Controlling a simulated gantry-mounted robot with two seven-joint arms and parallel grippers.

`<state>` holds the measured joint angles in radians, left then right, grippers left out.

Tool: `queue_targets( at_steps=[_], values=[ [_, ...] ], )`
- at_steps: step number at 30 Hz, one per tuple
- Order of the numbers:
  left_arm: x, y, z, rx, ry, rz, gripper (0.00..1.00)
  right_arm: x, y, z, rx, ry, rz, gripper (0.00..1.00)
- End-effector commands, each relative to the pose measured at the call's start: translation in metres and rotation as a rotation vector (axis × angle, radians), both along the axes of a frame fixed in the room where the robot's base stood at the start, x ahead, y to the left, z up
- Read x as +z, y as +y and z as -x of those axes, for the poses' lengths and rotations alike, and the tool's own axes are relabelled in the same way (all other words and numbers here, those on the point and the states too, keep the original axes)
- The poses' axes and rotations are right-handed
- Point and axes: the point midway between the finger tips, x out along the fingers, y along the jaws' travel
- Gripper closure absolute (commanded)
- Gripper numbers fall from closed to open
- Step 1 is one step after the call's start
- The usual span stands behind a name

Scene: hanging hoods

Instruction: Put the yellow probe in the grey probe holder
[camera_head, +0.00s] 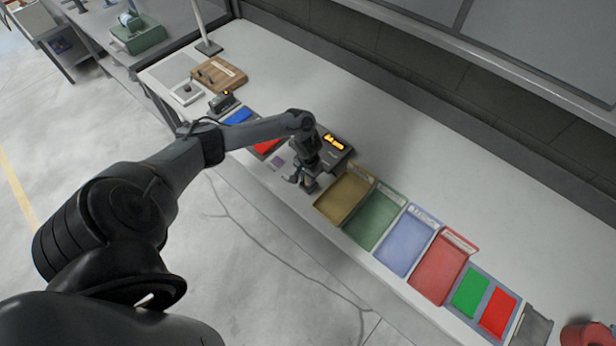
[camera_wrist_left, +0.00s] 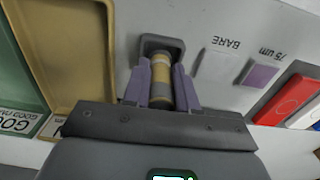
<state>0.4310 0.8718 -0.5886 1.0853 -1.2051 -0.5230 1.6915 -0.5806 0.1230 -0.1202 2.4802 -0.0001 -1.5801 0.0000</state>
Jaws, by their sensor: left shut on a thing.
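The yellow probe (camera_wrist_left: 161,72), a short cylinder with yellow and grey bands, is between the purple fingers of my left gripper (camera_wrist_left: 160,84) in the left wrist view. The gripper is shut on it. The grey probe holder (camera_wrist_left: 162,42) is just beyond the fingertips, and the probe's far end overlaps it in that view. I cannot tell whether the probe sits inside the holder or only in front of it. In the head view my left gripper (camera_head: 304,180) is low at the bench's front edge, and the probe is too small to make out. My right gripper is not in view.
A dark instrument with a yellow display (camera_head: 335,143) stands behind the gripper. A tan tray (camera_head: 345,196) is close on its right, with green, blue and red trays beyond. Red and blue pieces lie to the left. The bench's back strip is clear.

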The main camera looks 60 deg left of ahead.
Motion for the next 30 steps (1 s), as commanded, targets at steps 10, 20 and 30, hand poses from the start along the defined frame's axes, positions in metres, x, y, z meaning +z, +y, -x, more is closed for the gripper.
queue_targets(
  at_steps=[10, 20, 30],
  values=[
    [-0.005, 0.000, 0.000, 0.001, 0.000, 0.000, 1.00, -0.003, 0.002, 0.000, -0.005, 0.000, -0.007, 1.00],
    [-0.012, 0.000, 0.000, 0.001, 0.000, 0.000, 1.00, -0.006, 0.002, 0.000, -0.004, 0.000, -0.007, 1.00],
    [-0.011, 0.000, 0.000, 0.000, 0.000, 0.000, 0.43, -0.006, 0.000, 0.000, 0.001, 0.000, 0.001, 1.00]
  ],
)
